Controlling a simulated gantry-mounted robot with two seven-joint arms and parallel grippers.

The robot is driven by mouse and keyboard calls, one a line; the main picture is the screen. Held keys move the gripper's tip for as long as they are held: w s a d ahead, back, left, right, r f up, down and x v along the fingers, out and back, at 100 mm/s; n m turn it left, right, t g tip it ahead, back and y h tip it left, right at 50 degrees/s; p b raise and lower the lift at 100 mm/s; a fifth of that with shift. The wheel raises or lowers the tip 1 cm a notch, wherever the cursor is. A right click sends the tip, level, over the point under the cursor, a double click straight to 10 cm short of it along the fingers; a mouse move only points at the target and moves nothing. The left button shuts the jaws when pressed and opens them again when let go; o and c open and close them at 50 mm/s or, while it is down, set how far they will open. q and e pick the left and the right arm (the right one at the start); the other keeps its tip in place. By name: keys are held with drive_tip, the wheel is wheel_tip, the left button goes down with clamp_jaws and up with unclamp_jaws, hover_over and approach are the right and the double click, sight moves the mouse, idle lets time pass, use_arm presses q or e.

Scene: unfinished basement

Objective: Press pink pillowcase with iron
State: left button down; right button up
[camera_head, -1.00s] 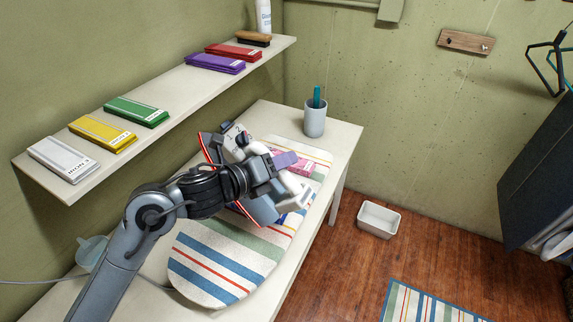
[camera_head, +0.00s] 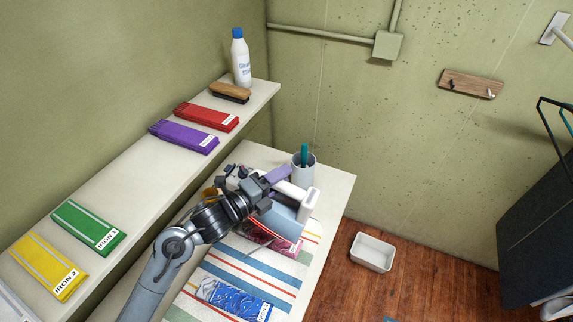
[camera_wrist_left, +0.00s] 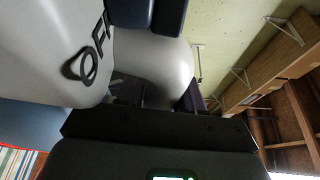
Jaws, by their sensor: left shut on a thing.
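The iron (camera_head: 283,217) is pale blue and white and sits in my left gripper (camera_head: 272,183) over the far part of the striped ironing board (camera_head: 252,262). The left gripper is shut on it. In the left wrist view, the iron's pale body (camera_wrist_left: 50,45) with dark "OFF" lettering fills the upper left. The pink pillowcase (camera_head: 268,238) lies folded on the board, partly hidden by the iron and arm. I cannot tell whether the iron touches it. My right gripper is not in view.
A blue patterned cloth (camera_head: 234,299) lies on the board's near part. A grey cup (camera_head: 303,172) stands close beyond the iron. The shelf (camera_head: 140,190) at left holds folded cloths, a brush (camera_head: 230,92) and a bottle (camera_head: 241,62). A white bin (camera_head: 371,252) is on the floor.

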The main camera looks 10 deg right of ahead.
sight(279, 205)
use_arm(q)
drive_tip(key=shift+s+a+n+p, duration=0.2)
drive_tip(key=shift+s+n+p, duration=0.3)
drive_tip(key=shift+s+f+n+t, duration=0.1)
drive_tip(key=shift+f+n+t, duration=0.1)
drive_tip(key=shift+n+t, duration=0.1)
drive_tip(key=shift+f+h+b, duration=0.3)
drive_tip(key=shift+f+b, duration=0.25)
drive_tip(key=shift+f, duration=0.4)
drive_tip(key=shift+f+b, duration=1.9)
drive_tip(key=shift+f, duration=1.5)
drive_tip(key=shift+f+b, duration=0.65)
drive_tip(key=shift+b, duration=0.1)
drive_tip(key=shift+f, duration=0.1)
